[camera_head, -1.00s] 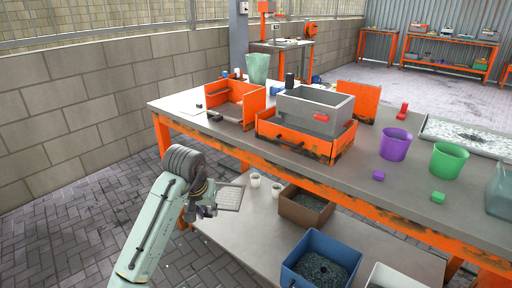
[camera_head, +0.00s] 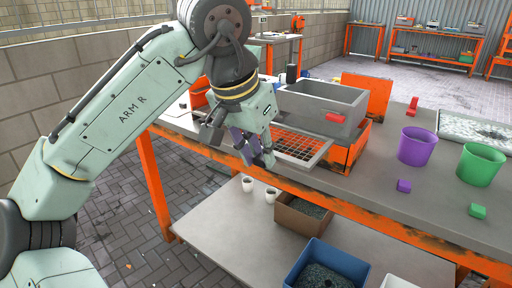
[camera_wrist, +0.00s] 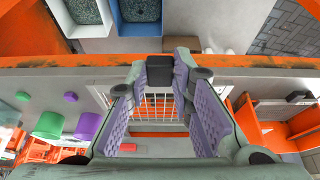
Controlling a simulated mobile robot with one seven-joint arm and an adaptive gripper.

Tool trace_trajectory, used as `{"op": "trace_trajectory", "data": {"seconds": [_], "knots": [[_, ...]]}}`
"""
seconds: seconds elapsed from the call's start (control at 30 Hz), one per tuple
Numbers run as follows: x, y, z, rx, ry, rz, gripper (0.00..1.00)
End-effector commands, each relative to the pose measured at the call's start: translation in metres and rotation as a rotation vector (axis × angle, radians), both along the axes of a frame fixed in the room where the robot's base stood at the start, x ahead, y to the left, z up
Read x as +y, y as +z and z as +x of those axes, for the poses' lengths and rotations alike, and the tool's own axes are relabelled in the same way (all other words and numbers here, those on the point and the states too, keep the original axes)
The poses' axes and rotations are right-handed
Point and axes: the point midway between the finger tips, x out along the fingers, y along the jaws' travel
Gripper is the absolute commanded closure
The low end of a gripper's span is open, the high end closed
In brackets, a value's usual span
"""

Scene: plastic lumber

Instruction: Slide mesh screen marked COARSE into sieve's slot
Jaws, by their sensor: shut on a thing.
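The mesh screen (camera_head: 300,146), a grey-framed grid, lies roughly flat at the front of the sieve. My gripper (camera_head: 258,158) is shut on its near edge, at a small black block (camera_wrist: 158,73) between the purple-padded fingertips in the wrist view. The mesh (camera_wrist: 152,103) shows beyond the fingers there, with orange parts behind it. The sieve has a grey box (camera_head: 345,108) on an orange frame (camera_head: 352,148). The screen and gripper hide the slot, so I cannot tell whether the screen's far edge is inside it. No COARSE marking is readable.
The grey bench (camera_head: 380,190) carries a purple bucket (camera_head: 417,147), a green bucket (camera_head: 481,165) and small blocks to the right. An upright orange panel (camera_head: 366,95) stands behind the sieve. A blue bin (camera_head: 327,265) and brown box (camera_head: 300,214) stand on the lower shelf.

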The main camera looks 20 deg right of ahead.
Motion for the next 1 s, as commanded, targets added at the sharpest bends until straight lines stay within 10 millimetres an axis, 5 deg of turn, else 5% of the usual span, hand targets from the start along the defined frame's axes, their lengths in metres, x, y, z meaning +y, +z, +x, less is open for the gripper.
{"op": "trace_trajectory", "data": {"seconds": [0.33,1.0], "knots": [[0.001,0.002,0.0,-0.001,0.001,0.002,1.0],[-0.042,0.001,0.034,-0.001,0.002,0.002,1.0]]}}
